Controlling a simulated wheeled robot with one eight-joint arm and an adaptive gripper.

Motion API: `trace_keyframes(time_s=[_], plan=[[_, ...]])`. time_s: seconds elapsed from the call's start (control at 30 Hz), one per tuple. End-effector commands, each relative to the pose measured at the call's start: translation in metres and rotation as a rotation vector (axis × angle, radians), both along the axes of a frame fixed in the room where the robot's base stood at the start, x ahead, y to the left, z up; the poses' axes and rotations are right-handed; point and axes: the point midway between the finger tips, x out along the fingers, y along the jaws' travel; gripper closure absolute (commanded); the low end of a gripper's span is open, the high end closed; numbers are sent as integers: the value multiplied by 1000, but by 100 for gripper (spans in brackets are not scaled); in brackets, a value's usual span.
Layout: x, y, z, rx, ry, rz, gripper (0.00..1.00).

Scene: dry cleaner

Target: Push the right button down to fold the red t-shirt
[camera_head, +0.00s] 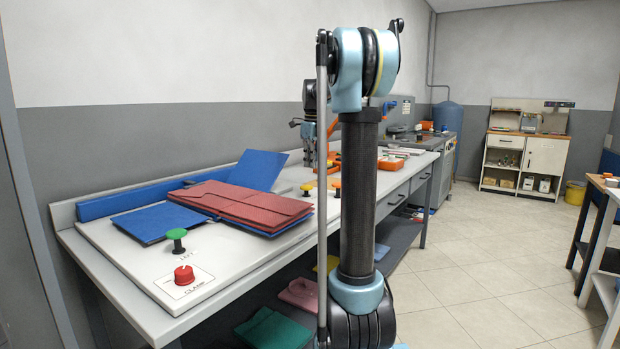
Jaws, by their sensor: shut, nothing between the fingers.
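The red t-shirt (240,204) lies flat in a layered, folded-looking shape on the blue folding board (160,222), on the near table. A blue panel (258,169) stands tilted up behind the shirt. A green button (177,235) on a dark stem, marked LEFT, is at the board's near left. A yellow button (306,187) is just right of the shirt, and an orange-yellow one (337,184) is farther right, partly hidden by my arm; I cannot read their labels. My gripper (320,166) is small in view, shut and empty, pointing down above the table beyond these buttons.
A red knob (184,275) marked CLAMP is at the table's near corner. Folded cloths (273,330) lie on the shelf below. My arm blocks part of the table's right side. The tiled floor (480,260) to the right is clear.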

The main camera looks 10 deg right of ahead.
Motion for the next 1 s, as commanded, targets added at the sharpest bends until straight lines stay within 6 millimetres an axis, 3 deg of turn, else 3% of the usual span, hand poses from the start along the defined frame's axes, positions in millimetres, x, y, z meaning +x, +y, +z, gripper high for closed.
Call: trace_keyframes(time_s=[0.1, 0.3, 0.73, 0.87, 1.0], plan=[[-1, -2, 17, 0, 0, -2, 100], [-2, -3, 31, 0, 0, -2, 100], [-4, -3, 33, 0, -2, 6, 100], [-18, -2, 30, -5, -8, 74, 100], [-51, 1, 22, -18, -23, 236, 100]])
